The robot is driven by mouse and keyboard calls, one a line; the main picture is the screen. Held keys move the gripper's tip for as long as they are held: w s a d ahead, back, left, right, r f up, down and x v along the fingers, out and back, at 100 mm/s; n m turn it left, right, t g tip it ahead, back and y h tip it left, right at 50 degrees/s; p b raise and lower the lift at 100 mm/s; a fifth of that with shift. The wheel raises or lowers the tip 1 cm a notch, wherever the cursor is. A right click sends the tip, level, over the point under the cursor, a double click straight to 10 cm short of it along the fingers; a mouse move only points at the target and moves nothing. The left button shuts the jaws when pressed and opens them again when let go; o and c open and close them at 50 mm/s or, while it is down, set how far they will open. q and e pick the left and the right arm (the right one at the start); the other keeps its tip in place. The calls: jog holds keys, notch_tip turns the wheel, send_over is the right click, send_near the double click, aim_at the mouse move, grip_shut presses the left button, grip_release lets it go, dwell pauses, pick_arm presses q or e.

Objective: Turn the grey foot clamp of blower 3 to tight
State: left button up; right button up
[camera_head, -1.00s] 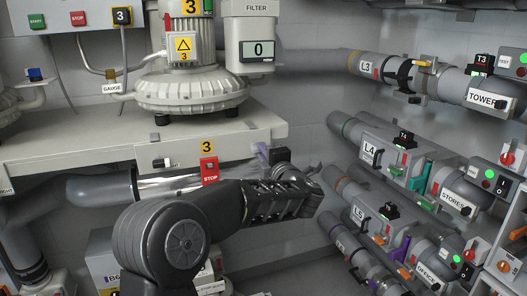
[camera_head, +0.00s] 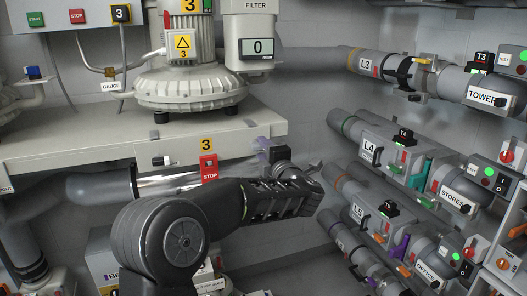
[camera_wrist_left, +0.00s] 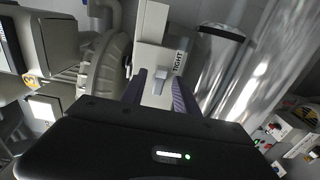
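Blower 3 (camera_head: 190,88) stands on the bench, with its yellow 3 plate on top. My left gripper (camera_head: 264,149) is by the right end of the bench's front edge, with its fingers partly hidden by the wrist. In the left wrist view its two dark purple fingers (camera_wrist_left: 160,92) are apart. A small light grey lever (camera_wrist_left: 160,76), apparently the foot clamp, shows between and just beyond the fingertips. A plate marked TIGHT (camera_wrist_left: 179,62) is beside it. Contact with the lever cannot be told. My right gripper is not in view.
Labelled pipes such as L3 (camera_head: 366,65) and L4 (camera_head: 369,150) line the right wall.

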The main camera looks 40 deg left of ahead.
pick_arm(q)
jog(key=b+v, duration=0.1)
jog(key=v, duration=0.6)
jog(key=shift+d+b, duration=0.25)
jog(key=shift+b, duration=0.05)
jog(key=shift+s, duration=0.1)
